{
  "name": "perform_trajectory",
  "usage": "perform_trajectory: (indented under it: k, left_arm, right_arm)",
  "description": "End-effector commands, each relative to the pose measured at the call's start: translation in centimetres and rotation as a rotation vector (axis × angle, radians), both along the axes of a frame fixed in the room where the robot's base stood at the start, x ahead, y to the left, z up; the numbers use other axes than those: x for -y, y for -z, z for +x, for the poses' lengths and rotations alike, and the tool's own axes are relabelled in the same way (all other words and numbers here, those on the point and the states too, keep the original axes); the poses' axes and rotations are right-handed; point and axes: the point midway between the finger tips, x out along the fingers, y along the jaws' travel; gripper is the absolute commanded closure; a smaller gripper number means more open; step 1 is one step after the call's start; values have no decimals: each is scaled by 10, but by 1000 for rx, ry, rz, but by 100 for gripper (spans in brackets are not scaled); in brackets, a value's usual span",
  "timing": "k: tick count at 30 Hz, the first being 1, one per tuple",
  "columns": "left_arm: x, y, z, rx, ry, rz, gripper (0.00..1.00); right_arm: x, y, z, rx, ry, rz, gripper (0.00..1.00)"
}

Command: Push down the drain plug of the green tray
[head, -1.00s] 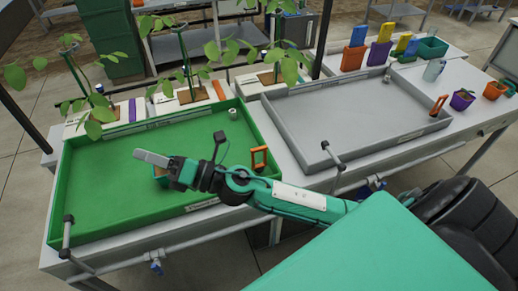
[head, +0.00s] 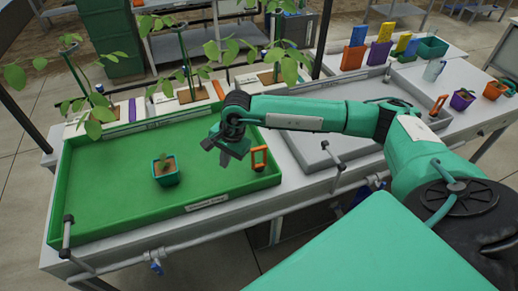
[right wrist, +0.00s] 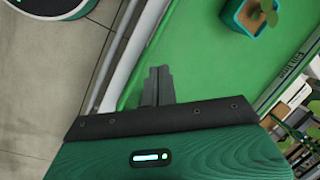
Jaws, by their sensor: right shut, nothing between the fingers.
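The green tray (head: 110,185) lies on the bench at the left in the head view, and its floor also shows in the right wrist view (right wrist: 195,55). My right gripper (head: 224,158) is over the right part of this tray, fingers pointing down. In the right wrist view its fingers (right wrist: 158,85) are together and empty. My left gripper is not in view.
A potted seedling (head: 165,170) stands on the green tray's floor. An orange handle (head: 260,158) is at the tray's front right, close to my gripper. A grey tray (head: 320,150) lies to the right under my arm. Tall plants (head: 185,75) stand behind the green tray.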

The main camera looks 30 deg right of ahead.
Motion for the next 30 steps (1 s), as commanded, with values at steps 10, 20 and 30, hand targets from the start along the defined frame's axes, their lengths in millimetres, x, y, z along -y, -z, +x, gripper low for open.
perform_trajectory:
  k: [10, 20, 30]
  left_arm:
    - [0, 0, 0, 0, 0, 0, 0]
    - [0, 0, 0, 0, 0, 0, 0]
    - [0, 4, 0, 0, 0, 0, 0]
  right_arm:
    - [110, -23, 22, 7, -6, -398, 100]
    - [122, -27, 23, 2, -2, -443, 100]
    - [123, -19, 24, 1, -3, -441, 100]
